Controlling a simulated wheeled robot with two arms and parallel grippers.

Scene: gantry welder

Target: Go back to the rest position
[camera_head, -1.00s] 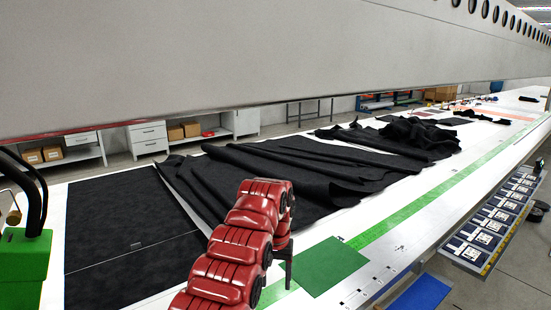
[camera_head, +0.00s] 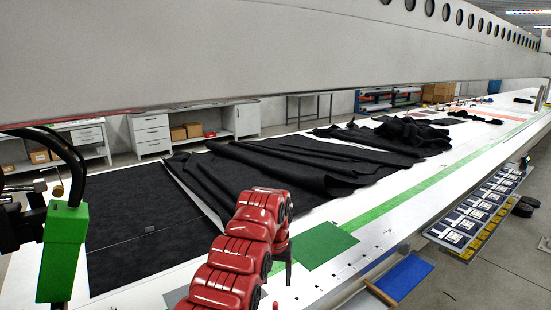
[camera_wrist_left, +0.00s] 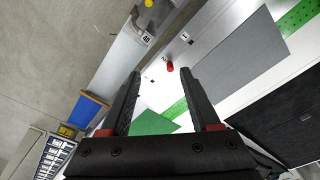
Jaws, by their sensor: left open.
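My left arm in red segments comes up from the bottom middle of the head view. Its gripper (camera_head: 288,262) hangs over the white table, mostly hidden behind the arm, with only a dark finger showing. In the left wrist view the gripper (camera_wrist_left: 160,73) has its two black fingers spread apart, with nothing held between them. A small red object (camera_wrist_left: 170,67) lies on the white table, seen just beyond the gap between the fingertips. My right gripper is not in view.
The long white table (camera_head: 410,205) carries a flat dark panel (camera_head: 140,210), crumpled black fabric (camera_head: 270,170) and a green sheet (camera_head: 322,246). A grey gantry beam (camera_head: 250,50) crosses above. A green machine head (camera_head: 62,250) stands at left. A card rack (camera_head: 475,215) lines the right edge.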

